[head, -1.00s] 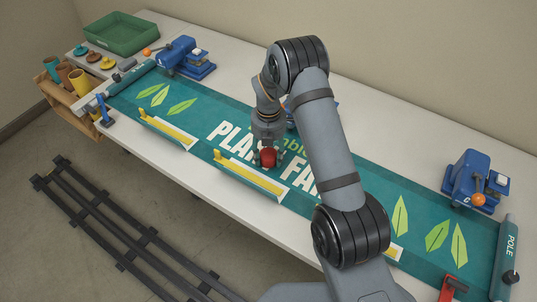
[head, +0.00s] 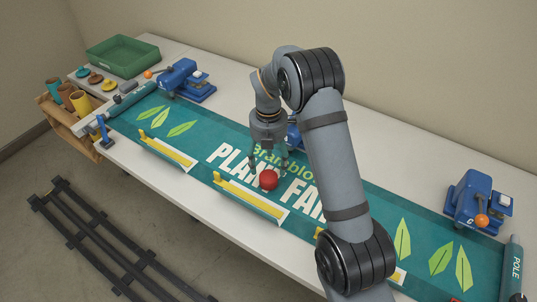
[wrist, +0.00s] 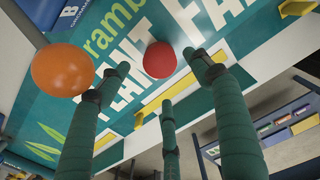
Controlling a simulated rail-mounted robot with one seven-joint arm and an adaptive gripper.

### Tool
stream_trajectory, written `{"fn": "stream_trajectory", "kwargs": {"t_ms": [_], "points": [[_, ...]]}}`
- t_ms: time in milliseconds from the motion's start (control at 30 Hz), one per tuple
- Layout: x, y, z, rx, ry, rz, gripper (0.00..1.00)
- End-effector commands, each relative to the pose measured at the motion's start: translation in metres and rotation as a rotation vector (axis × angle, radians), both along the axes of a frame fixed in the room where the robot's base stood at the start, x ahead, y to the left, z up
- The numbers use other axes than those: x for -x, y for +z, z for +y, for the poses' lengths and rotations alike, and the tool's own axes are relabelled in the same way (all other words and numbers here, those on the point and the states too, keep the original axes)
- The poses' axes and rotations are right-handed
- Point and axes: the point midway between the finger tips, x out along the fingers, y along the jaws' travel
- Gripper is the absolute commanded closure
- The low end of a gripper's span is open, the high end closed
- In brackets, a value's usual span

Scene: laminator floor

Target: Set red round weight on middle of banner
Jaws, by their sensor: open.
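The red round weight (head: 268,180) rests on the teal banner (head: 222,125), on the white lettering near the middle of its length and close to a yellow-and-white strip. My gripper (head: 268,164) is open just above and behind the weight, with its fingers apart and pointing down. In the wrist view the red weight (wrist: 159,60) shows past the spread fingertips, with nothing held between them. My arm hides part of the banner's lettering to the right.
Blue presses with orange knobs stand at the back left (head: 183,80) and right (head: 477,200); another is partly hidden behind my gripper. In the wrist view its orange knob (wrist: 62,70) is close to a finger. Yellow-and-white strips (head: 250,198) line the front edge.

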Motion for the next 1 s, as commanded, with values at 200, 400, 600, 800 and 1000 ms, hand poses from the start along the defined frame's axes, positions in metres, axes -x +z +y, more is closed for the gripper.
{"fn": "stream_trajectory", "kwargs": {"t_ms": [200,400,600,800,1000], "points": [[-0.001,0.036,0.0,-0.001,0.0,-0.002,0.36],[0.0,0.047,0.0,0.001,0.0,0.001,0.36],[0.0,0.047,0.0,0.0,0.0,0.001,0.36],[0.0,0.047,0.0,0.0,0.0,0.001,0.36],[0.0,0.047,0.0,0.0,-0.001,0.001,0.36]]}}
